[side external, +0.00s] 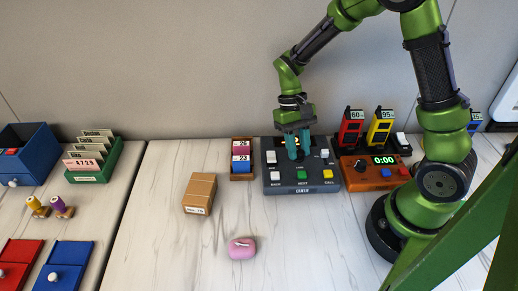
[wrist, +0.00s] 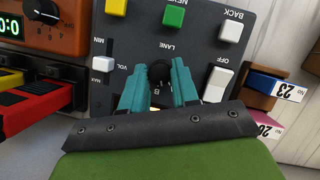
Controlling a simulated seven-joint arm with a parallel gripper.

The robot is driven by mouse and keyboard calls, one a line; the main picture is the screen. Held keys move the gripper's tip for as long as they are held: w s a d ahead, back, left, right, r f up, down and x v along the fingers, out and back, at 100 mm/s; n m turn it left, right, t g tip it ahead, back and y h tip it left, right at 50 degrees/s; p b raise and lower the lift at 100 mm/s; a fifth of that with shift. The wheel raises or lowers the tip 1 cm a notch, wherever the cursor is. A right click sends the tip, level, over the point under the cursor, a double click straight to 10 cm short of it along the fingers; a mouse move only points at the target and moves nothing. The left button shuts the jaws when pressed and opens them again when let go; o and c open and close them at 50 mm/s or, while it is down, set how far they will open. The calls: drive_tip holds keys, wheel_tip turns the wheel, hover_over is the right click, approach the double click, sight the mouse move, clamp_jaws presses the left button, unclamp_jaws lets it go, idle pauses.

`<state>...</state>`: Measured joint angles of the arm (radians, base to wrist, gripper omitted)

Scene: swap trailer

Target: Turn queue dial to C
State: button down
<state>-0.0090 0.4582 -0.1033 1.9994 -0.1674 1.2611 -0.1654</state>
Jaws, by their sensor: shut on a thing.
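The queue panel (side external: 272,184) is a dark grey box on the white marbled table, with white, green and yellow buttons along its front. In the wrist view the panel (wrist: 205,52) shows upside down, with the word LANE above a round black dial (wrist: 159,72). My gripper (side external: 297,150) points down over the upper middle of the panel. In the wrist view its teal fingers (wrist: 160,88) are shut on the dial, one on each side. A letter B shows just below the dial. The dial's pointer and the letter C are hidden by the fingers.
An orange timer box (side external: 372,175) stands close to the panel's right, with red and yellow holders (side external: 352,128) behind it. A tray of number tickets (side external: 242,172) stands on the left. A cardboard box (side external: 199,193) and a pink object (side external: 241,248) lie nearer; the front table is mostly clear.

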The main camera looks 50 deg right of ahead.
drive_tip(key=m+y, duration=0.1)
drive_tip(key=m, duration=0.2)
drive_tip(key=m+t+y, duration=0.1)
drive_tip(key=m, duration=0.2)
drive_tip(key=shift+s+d+t, duration=0.15)
drive_tip(key=shift+t, duration=0.15)
drive_tip(key=m+t, duration=0.1)
drive_tip(key=m, duration=0.2)
drive_tip(key=m+t, duration=0.1)
drive_tip(key=m, duration=0.3)
drive_tip(key=shift+s+y, duration=0.15)
drive_tip(key=shift+y, duration=0.25)
drive_tip(key=shift+t, duration=0.3)
drive_tip(key=c, duration=0.9)
unclamp_jaws()
drive_tip(key=v, duration=1.2)
drive_tip(key=shift+r, duration=0.1)
drive_tip(key=shift+d, duration=0.1)
